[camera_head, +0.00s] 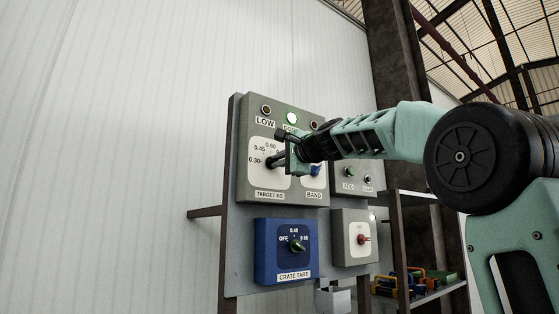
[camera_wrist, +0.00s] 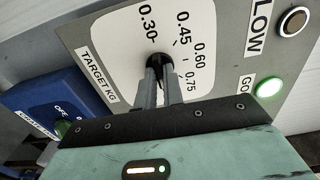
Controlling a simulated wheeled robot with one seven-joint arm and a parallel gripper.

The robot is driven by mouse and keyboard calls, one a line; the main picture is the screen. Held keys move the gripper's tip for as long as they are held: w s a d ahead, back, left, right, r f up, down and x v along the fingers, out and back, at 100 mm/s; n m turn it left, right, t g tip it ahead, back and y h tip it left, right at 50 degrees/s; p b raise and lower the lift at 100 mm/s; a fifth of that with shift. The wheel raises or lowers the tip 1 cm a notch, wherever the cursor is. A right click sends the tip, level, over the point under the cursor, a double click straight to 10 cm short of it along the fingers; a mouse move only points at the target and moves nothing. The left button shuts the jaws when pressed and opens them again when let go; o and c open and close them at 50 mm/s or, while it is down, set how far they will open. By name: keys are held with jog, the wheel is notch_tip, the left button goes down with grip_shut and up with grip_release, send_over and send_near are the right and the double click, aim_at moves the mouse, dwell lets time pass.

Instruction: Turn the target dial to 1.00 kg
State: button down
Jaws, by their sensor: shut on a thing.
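The target dial's pale face (camera_head: 262,178), labelled TARGET KG, is at the upper left of the grey panel. It also shows in the wrist view (camera_wrist: 120,60), with marks 0.30, 0.45, 0.60 and 0.75 visible; other marks are hidden. Its black knob (camera_wrist: 155,61) sits between the fingertips of my gripper (camera_wrist: 157,72). In the head view my gripper (camera_head: 281,160) covers much of the dial, and a dark end of the knob shows at its left. My gripper is shut on the knob. I cannot tell the exact reading of the pointer.
A green lamp (camera_head: 292,117) is lit between two dark lamps, one labelled LOW. A blue BAND knob (camera_head: 315,170) is close to my gripper's right. Below are a blue CRATE TARE box (camera_head: 270,275) and a grey box with a red switch (camera_head: 362,239). A padlock (camera_head: 333,297) hangs low.

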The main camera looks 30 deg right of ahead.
jog(key=shift+f, duration=0.1)
jog(key=c, duration=1.5)
grip_release()
jog(key=s+b, duration=0.1)
jog(key=s, duration=0.4)
jog(key=s+b, duration=0.2)
jog(key=s, duration=0.4)
jog(key=s+b, duration=0.1)
jog(key=s, duration=0.5)
jog(key=shift+s+d+b, duration=0.2)
jog(key=shift+d+b, duration=0.15)
jog(key=shift+b, duration=0.05)
